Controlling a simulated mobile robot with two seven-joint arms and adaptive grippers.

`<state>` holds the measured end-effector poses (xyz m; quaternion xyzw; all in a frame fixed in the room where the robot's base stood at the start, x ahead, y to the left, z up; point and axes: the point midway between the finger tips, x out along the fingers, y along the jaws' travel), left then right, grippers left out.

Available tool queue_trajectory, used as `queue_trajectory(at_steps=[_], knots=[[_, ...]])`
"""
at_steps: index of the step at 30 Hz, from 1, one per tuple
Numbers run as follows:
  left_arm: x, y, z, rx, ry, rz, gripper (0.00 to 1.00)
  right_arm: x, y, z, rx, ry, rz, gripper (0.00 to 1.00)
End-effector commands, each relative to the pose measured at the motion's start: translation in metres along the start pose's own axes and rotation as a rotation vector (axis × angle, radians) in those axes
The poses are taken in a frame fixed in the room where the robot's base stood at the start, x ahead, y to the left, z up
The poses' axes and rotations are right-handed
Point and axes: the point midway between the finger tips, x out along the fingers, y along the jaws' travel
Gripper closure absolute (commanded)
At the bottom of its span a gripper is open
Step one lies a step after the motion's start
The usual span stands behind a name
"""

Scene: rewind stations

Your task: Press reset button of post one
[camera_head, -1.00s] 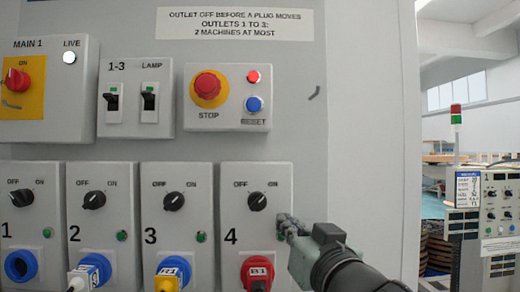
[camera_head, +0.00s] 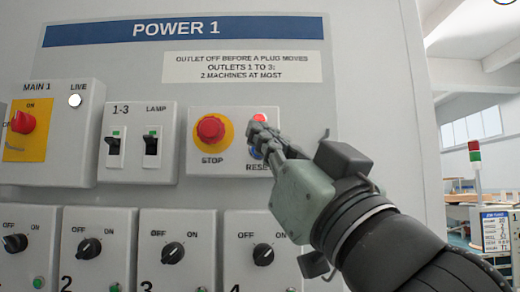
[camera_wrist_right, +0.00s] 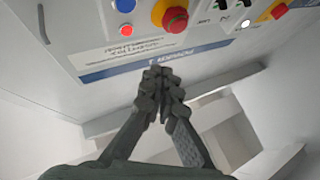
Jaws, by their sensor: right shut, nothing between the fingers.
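The panel headed POWER 1 (camera_head: 184,29) fills the head view. Its stop and reset box (camera_head: 198,168) has a red STOP knob (camera_head: 211,129) on a yellow ring, a small red lamp (camera_head: 259,117) and the blue reset button (camera_head: 254,153). My right gripper (camera_head: 259,139) is shut and empty, its fingertips overlapping the lamp and button and partly hiding both. I cannot tell whether it touches. In the right wrist view the blue button (camera_wrist_right: 125,5) shows at the top, beyond the closed fingertips (camera_wrist_right: 160,78). My left gripper is not in view.
Left of the reset box are the 1-3 and LAMP switch box (camera_head: 135,130) and the MAIN 1 box (camera_head: 55,165) with its LIVE lamp. A row of outlet boxes with black knobs (camera_head: 172,253) lies below. The panel is bare above my arm at right.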

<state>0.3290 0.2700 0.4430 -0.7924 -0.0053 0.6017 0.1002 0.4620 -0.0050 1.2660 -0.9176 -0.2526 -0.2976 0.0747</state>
Motion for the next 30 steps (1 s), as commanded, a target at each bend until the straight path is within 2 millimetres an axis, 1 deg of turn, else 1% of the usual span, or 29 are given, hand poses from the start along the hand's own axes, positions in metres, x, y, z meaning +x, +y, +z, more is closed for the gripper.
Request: queue_trajectory(at_steps=[5, 9, 11, 13, 20, 24, 30], knots=[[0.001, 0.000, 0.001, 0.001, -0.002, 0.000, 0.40, 0.002, 0.002, 0.002, -0.001, -0.002, 0.002, 1.00], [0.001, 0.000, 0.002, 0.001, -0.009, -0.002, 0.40, 0.009, 0.007, 0.009, -0.002, -0.003, 0.003, 1.00], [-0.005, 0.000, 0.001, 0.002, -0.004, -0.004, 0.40, 0.014, 0.012, 0.013, -0.001, -0.003, 0.003, 1.00], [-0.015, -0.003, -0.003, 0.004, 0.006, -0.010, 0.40, 0.021, 0.017, 0.018, -0.003, -0.004, 0.004, 1.00], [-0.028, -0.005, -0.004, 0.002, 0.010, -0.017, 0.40, 0.043, 0.034, 0.034, -0.001, -0.004, 0.003, 1.00], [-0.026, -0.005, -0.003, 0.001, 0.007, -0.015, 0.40, 0.054, 0.040, 0.040, 0.001, -0.003, 0.002, 1.00], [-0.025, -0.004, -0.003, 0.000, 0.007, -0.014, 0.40, 0.061, 0.045, 0.045, 0.001, -0.002, 0.001, 1.00]])
